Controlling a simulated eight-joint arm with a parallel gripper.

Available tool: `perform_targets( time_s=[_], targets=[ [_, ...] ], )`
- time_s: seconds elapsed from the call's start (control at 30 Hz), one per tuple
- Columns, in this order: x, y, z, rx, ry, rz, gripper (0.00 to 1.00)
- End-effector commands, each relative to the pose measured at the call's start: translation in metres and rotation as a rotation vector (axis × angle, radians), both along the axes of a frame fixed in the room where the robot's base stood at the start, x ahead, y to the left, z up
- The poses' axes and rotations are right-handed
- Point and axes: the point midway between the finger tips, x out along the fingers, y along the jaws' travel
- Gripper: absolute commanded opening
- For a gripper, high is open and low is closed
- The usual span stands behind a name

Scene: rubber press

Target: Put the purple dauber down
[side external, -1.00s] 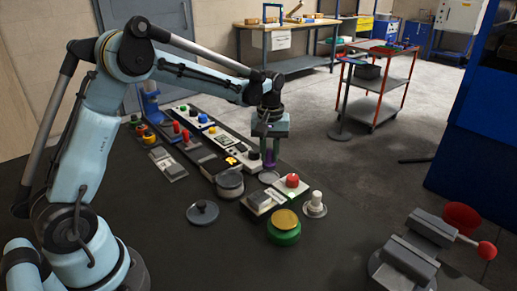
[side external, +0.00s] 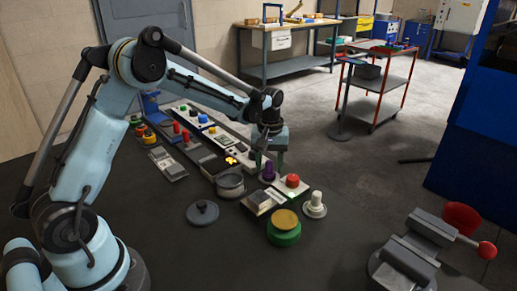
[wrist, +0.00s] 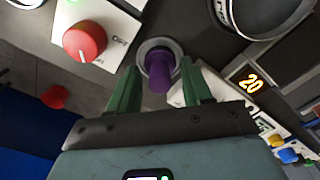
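The purple dauber (side external: 268,172) stands upright on a grey round base between the red-knob box and the display panel. In the wrist view the dauber (wrist: 160,72) is seen almost from above, its foot inside the grey ring (wrist: 150,46). My gripper (side external: 269,153) is just above and behind it in the side view. In the wrist view the two green fingers of my gripper (wrist: 159,66) are spread, one on each side of the dauber, with gaps showing. Nothing is held.
The red-knob box (side external: 292,183) stands close on the right. A grey round pot (side external: 230,184) stands on the left, with its lid (side external: 202,212) nearby. A lit "20" display (wrist: 251,82) is beside the dauber.

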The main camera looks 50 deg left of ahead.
Motion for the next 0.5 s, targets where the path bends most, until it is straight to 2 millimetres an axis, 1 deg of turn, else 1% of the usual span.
perform_targets(
  time_s=[0.17,0.27,0.37,0.5],
  targets=[
    [0.0,0.0,0.001,0.0,0.0,0.0,0.49],
    [0.0,0.0,0.007,0.0,0.0,0.0,0.49],
    [0.0,0.0,0.02,0.0,0.0,0.0,0.49],
    [0.0,0.0,0.048,0.0,0.0,0.0,0.49]
  ],
)
